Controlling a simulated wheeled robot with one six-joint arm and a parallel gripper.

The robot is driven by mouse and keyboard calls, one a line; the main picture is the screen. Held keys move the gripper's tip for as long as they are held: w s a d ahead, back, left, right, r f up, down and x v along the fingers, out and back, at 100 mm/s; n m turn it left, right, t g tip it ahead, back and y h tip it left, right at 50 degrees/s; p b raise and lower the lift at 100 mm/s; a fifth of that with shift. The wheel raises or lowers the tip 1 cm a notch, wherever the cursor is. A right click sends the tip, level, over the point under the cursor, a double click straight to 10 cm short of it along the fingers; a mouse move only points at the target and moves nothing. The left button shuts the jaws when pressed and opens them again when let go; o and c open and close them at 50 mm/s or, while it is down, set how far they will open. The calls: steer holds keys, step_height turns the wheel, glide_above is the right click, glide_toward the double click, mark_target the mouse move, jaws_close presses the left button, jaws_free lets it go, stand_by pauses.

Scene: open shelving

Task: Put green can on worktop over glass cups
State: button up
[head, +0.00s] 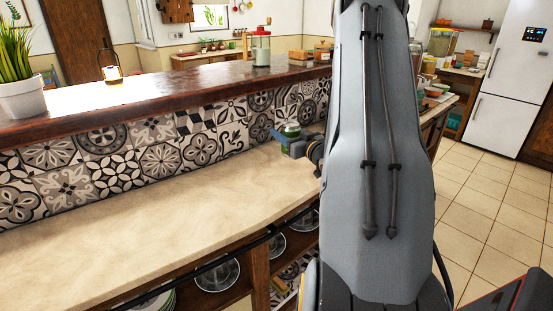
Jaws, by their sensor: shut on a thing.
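My gripper (297,147) is beside my large grey arm, over the far part of the pale worktop (130,230). It is shut on a green can (291,131) with a light top. The can looks upright, near the patterned tile wall; I cannot tell whether it touches the worktop. My arm hides much of the area to its right.
The worktop left of the gripper is clear. A raised wooden ledge (160,97) runs behind it, bearing a potted plant (22,98), a lantern (111,68) and a red-lidded jar (261,48). A dark rail (190,265) runs along the worktop's front. Tiled floor (490,190) lies at right.

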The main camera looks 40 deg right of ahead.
steer(key=f, duration=0.3)
steer(key=f+p, duration=0.1)
steer(key=shift+s+d+f, duration=0.15)
steer(key=shift+s+d, duration=0.05)
steer(key=shift+d, duration=0.05)
steer(key=shift+f+p, duration=0.5)
steer(key=shift+f, duration=1.65)
steer(key=shift+f, duration=0.1)
steer(key=o, duration=1.3)
steer(key=shift+a+f, duration=0.1)
steer(key=shift+s, duration=0.2)
steer(key=s+b, duration=0.1)
steer(key=s, duration=0.2)
steer(key=s+b, duration=0.1)
steer(key=s, duration=0.3)
steer(key=s+a+b, duration=0.1)
steer(key=s, duration=0.3)
steer(key=shift+s, duration=0.25)
